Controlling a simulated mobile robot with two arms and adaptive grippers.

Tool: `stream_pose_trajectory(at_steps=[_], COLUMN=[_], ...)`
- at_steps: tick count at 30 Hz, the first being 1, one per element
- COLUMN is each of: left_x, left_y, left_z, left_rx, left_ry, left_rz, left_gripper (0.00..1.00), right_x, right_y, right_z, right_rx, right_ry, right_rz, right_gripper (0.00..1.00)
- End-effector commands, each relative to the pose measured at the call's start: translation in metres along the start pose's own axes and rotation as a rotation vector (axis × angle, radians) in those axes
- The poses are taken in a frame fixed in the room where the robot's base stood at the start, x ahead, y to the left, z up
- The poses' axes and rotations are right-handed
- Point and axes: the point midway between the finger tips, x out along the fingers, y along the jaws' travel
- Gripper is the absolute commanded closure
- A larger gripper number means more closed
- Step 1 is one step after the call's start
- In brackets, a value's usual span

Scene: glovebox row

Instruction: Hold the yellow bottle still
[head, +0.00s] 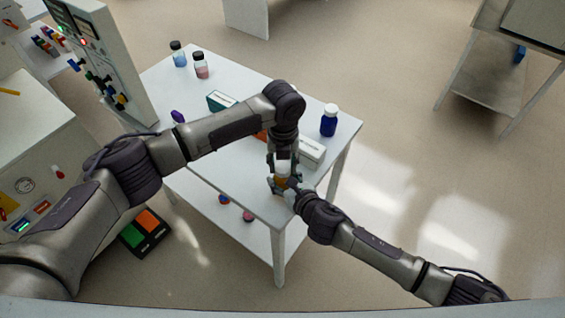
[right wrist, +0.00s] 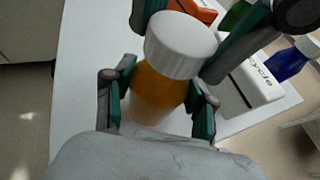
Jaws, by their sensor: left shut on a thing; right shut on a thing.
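The yellow bottle (right wrist: 157,92) is orange-yellow with a white cap (right wrist: 181,46) and stands near the front corner of the white table (head: 255,196). In the head view the cap (head: 283,168) shows between the two grippers, and the body is mostly hidden. My right gripper (right wrist: 158,104) is shut on the bottle's body, one finger on each side. My left gripper (head: 283,160) comes down from above. In the right wrist view its green-padded fingers (right wrist: 182,42) are on both sides of the cap, shut on it.
A white box (head: 312,152) stands close beside the grippers, with a blue bottle (head: 328,120) behind it. A panel (head: 105,60) stands left of the table.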

Motion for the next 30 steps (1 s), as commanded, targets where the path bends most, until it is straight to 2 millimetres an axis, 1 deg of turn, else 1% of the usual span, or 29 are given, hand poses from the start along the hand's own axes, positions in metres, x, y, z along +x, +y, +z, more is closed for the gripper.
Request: stream_pose_trajectory(at_steps=[1,3,6,9,12,14,22,23,27,30], left_x=[-0.0013,-0.0012,-0.0007,-0.0008,-0.0008,-0.0007,-0.0008,-0.0008,-0.0007,-0.0003], left_y=[-0.0004,-0.0006,-0.0008,-0.0012,-0.0015,-0.0015,-0.0016,-0.0016,-0.0016,-0.0015], left_z=[0.0009,0.0008,0.0005,0.0003,0.0002,0.0002,0.0002,0.0002,0.0001,-0.0001], left_rx=[0.12,0.306,0.546,0.725,0.829,0.859,0.869,0.869,0.868,0.867], left_ry=[-0.002,-0.002,-0.002,-0.002,-0.003,-0.003,-0.003,-0.003,-0.003,-0.002], left_rz=[-0.001,-0.001,0.0,-0.002,-0.002,-0.002,-0.002,-0.002,-0.002,-0.002], left_gripper=[0.7,0.7,0.7,0.7,0.7,0.7,0.7,0.55,0.32,0.31], right_x=[-0.0001,-0.0001,-0.0002,-0.0002,-0.0002,-0.0002,-0.0002,-0.0002,-0.0002,-0.0002], right_y=[-0.0002,-0.0001,-0.0002,-0.0001,-0.0001,-0.0001,-0.0001,-0.0001,0.0,0.0], right_z=[-0.0014,-0.0015,-0.0016,-0.0016,-0.0017,-0.0017,-0.0018,-0.0018,-0.0019,-0.0019], right_rx=[0.0,0.0,0.0,0.0,0.0,0.0,0.0,0.0,0.0,0.0], right_ry=[0.003,0.003,0.003,0.003,0.003,0.003,0.003,0.003,0.004,0.004], right_rz=[-0.001,-0.001,-0.001,-0.001,-0.001,-0.001,-0.001,-0.001,0.0,0.0], right_gripper=[1.0,1.0,1.0,1.0,1.0,1.0,1.0,1.0,1.0,1.0])
